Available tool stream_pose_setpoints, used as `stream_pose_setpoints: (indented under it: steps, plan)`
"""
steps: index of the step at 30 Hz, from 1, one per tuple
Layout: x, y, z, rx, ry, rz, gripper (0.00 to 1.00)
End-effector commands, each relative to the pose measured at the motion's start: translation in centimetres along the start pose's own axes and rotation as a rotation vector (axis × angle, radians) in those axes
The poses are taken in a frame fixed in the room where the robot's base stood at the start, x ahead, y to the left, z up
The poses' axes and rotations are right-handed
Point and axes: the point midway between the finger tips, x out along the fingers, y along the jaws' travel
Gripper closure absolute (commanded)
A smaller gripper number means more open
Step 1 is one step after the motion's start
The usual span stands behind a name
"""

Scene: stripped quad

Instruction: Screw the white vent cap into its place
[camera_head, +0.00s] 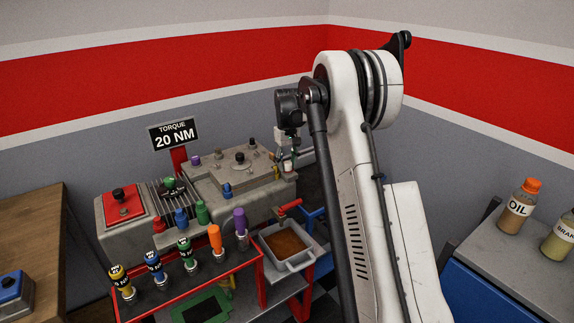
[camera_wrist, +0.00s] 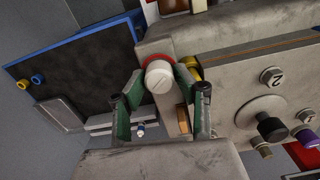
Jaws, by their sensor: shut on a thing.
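The white vent cap (camera_wrist: 159,78) shows in the wrist view against a corner of the grey engine block (camera_wrist: 225,40). A red ring (camera_wrist: 152,58) shows behind its far edge. My gripper (camera_wrist: 161,84) has its green fingers on both sides of the cap and is shut on it. How deep the cap sits in the ring cannot be told. In the head view my gripper (camera_head: 292,148) is at the right end of the engine block (camera_head: 230,180), partly hidden by my arm. A small white spot there (camera_head: 287,166) seems to be the cap.
A yellow part (camera_wrist: 193,68) and a brass fitting (camera_wrist: 183,118) sit close to the fingers. In the head view, a red-edged rack (camera_head: 190,278) with several coloured-handled tools and a tray of brown liquid (camera_head: 286,243) stand in front. Bottles (camera_head: 519,205) stand on the right bench.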

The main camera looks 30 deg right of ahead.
Motion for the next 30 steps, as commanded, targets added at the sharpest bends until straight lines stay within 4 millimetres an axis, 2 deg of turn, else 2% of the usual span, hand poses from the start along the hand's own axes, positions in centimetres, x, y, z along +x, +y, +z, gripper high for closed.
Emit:
stream_pose_setpoints:
  steps: [2,3,5,17,30]
  plan:
    - [-0.03,-0.05,0.02,-0.001,-0.001,-0.001,1.0]
    - [-0.03,-0.05,0.02,-0.001,-0.001,-0.001,0.65]
    - [-0.03,-0.05,0.02,-0.002,0.0,-0.001,0.57]
    - [0.02,-0.1,-0.01,-0.023,0.0,-0.001,0.57]
    - [0.09,-0.21,0.0,-0.309,0.0,-0.001,0.57]
